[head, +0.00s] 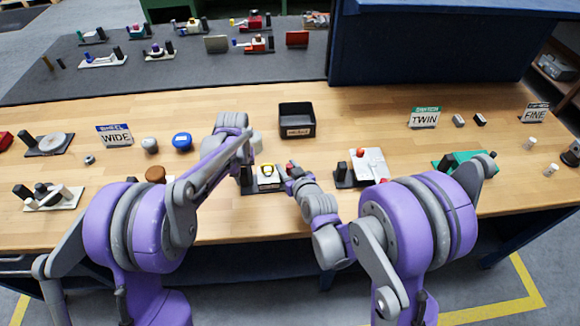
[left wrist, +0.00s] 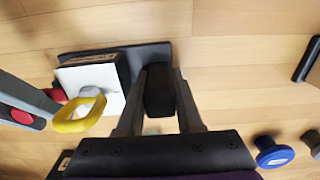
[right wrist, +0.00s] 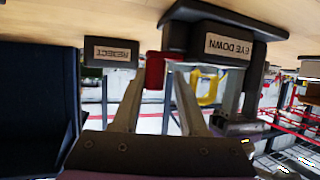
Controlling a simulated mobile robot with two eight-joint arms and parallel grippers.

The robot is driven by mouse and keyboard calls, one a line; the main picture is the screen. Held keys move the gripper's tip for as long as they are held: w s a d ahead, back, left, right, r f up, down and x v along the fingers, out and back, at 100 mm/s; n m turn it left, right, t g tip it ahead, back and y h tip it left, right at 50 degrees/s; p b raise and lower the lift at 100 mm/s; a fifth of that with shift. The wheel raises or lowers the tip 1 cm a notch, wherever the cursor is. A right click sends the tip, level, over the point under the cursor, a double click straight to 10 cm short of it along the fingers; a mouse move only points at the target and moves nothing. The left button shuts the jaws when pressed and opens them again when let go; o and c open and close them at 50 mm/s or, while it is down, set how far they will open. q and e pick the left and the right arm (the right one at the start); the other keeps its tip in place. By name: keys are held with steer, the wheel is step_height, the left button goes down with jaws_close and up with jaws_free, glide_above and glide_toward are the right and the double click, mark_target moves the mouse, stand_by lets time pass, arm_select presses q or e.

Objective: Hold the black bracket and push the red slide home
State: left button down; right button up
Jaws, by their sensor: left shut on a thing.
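The black bracket (left wrist: 160,92) stands upright on a dark base plate (left wrist: 150,54). My left gripper (head: 246,166) is shut on this bracket, one finger on each side. Beside it on the plate is a white block (head: 268,183) with a yellow ring (left wrist: 80,110). The red slide (right wrist: 155,72) is at the block's other side, between the fingertips of my right gripper (right wrist: 158,76). A red end also shows in the left wrist view (left wrist: 57,94). I cannot tell whether the right fingers touch it.
A black tray labelled REJECT (head: 297,121) stands behind the fixture. A blue round knob (head: 182,140) is to the left. Another fixture with a white plate (head: 370,165) stands close to the right. The wooden table (head: 350,105) is clear behind that fixture.

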arm_select(q)
steer(key=shift+s+d+f, duration=0.1)
steer(key=shift+s+f, duration=0.1)
steer(key=shift+f, duration=0.05)
arm_select(e)
steer(key=shift+o, duration=1)
steer(key=shift+f, duration=0.15)
steer(key=shift+s+d, duration=0.1)
steer(key=shift+s, duration=0.05)
steer(key=v, duration=1.2)
arm_select(q)
steer(key=shift+c, duration=2.4)
jaws_free()
steer(key=shift+w, duration=0.1)
steer(key=shift+r, duration=0.1)
steer(key=shift+w, duration=0.15)
arm_select(e)
steer(key=shift+r, duration=0.2)
